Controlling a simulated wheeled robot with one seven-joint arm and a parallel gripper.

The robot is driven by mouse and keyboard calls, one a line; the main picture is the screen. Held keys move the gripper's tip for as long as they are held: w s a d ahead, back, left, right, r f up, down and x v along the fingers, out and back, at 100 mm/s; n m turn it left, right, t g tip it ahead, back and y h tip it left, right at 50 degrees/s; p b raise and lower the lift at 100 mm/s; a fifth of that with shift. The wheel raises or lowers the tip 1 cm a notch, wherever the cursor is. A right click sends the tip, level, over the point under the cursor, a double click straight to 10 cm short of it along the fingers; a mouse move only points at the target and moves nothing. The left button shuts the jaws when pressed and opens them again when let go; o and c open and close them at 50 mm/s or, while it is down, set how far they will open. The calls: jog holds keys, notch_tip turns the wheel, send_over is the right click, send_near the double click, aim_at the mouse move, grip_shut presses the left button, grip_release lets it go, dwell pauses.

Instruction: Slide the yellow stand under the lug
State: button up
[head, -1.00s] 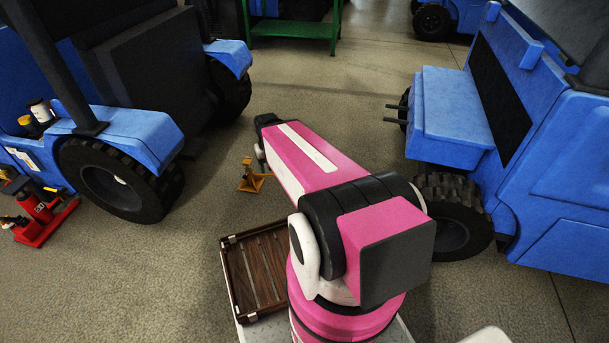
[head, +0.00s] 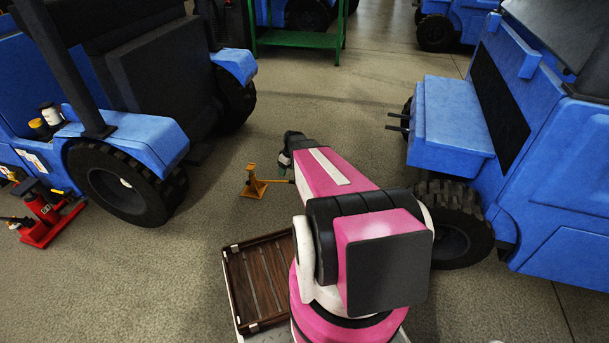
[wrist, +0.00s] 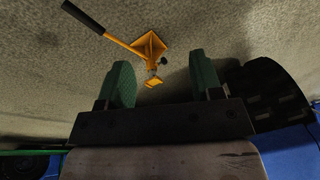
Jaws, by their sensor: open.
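The yellow stand (head: 254,184) stands upright on the floor between the two blue tractors, left of my arm's end in the head view. In the wrist view the yellow stand (wrist: 150,46) shows its square base, its top and a long lever with a black grip, beyond my fingers. My gripper (wrist: 161,86) is open with two green fingers, and nothing is held between them. The stand's top appears between the fingertips in the picture, but I cannot tell the gap. The lug cannot be made out for certain.
A blue tractor with a black tyre (head: 122,182) stands left, another blue tractor (head: 450,120) right. A red jack (head: 45,215) sits by the left tyre. A wooden tray (head: 262,275) is beside my arm. A green bench (head: 298,38) is at the back. The floor between is clear.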

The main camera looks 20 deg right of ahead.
jog(key=w+d+f+n, duration=0.1)
jog(key=w+d+f, duration=0.3)
jog(key=f, duration=0.2)
jog(key=w+d+f+n, duration=0.2)
jog(key=w+d+f, duration=0.2)
jog(key=d+f, duration=0.1)
jog(key=w+d+f+n+t+y, duration=0.1)
jog(key=w+d+f, duration=0.3)
jog(key=f, duration=0.2)
jog(key=shift+d+f+n, duration=0.2)
jog(key=shift+f+n, duration=0.1)
jog(key=shift+f, duration=0.1)
jog(key=shift+x, duration=4.45)
jog(key=shift+a, duration=0.1)
grip_shut()
